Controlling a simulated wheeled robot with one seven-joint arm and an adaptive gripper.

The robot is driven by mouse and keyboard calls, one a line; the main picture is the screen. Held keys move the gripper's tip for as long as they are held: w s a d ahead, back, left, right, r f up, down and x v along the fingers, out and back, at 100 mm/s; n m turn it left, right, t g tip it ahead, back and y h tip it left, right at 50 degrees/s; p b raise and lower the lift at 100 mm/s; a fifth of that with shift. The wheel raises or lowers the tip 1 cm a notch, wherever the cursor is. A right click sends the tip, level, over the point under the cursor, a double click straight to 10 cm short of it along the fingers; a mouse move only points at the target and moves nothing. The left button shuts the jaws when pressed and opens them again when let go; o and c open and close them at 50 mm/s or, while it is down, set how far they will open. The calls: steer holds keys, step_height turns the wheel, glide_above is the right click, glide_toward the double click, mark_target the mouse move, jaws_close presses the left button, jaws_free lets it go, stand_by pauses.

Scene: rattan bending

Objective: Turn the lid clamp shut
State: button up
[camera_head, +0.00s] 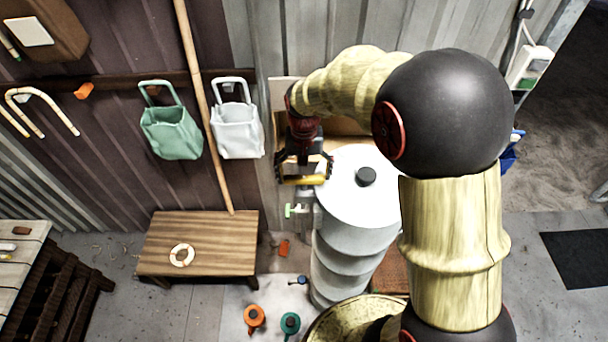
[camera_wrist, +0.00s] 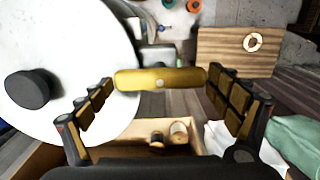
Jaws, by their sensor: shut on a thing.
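The lid clamp (camera_head: 318,179) is a yellow bar at the left edge of the white lid (camera_head: 345,195) in the head view. In the wrist view the clamp (camera_wrist: 160,78) lies crosswise, its left end by the lid's rim. The lid has a black knob (camera_head: 366,176) and sits on a pale ribbed drum (camera_head: 345,255). My gripper (camera_head: 303,172) reaches down over the clamp from above. In the wrist view its two fingers (camera_wrist: 165,90) stand at either end of the bar, shut on it. The clamp's mounting is mostly hidden.
A wooden bench (camera_head: 200,230) with a pale ring (camera_head: 182,255) stands left. Green (camera_head: 172,130) and white (camera_head: 237,130) bags hang on the wall. An open wooden box (camera_wrist: 125,127) lies close beside the lid.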

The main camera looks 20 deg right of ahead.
mark_target(304, 176)
stand_by(0.4)
steer(key=o, duration=0.9)
step_height(304, 176, up, 12)
steer(key=shift+w, duration=0.15)
stand_by(0.4)
